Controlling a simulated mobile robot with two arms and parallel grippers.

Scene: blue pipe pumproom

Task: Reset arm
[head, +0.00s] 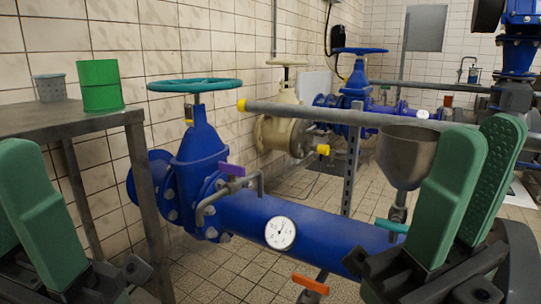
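My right gripper (486,138) stands at the right of the head view, its two green fingers pointing up. The fingers are apart, the dotted pad of the farther finger shows, and nothing is seen between them. It is in front of the blue pipe and beside the grey funnel (408,155), which is partly hidden behind it. My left gripper (32,205) is at the lower left edge, in front of the grey table. One green finger shows clearly and the rest is cut off by the frame, so its opening cannot be judged.
A grey table (75,122) at left bears a green cup (100,86) and a grey cup (50,88). A blue valve with a teal handwheel (195,85) and a blue pipe with a gauge (280,233) fill the middle. A grey rail (330,114) crosses behind. Tiled floor shows between.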

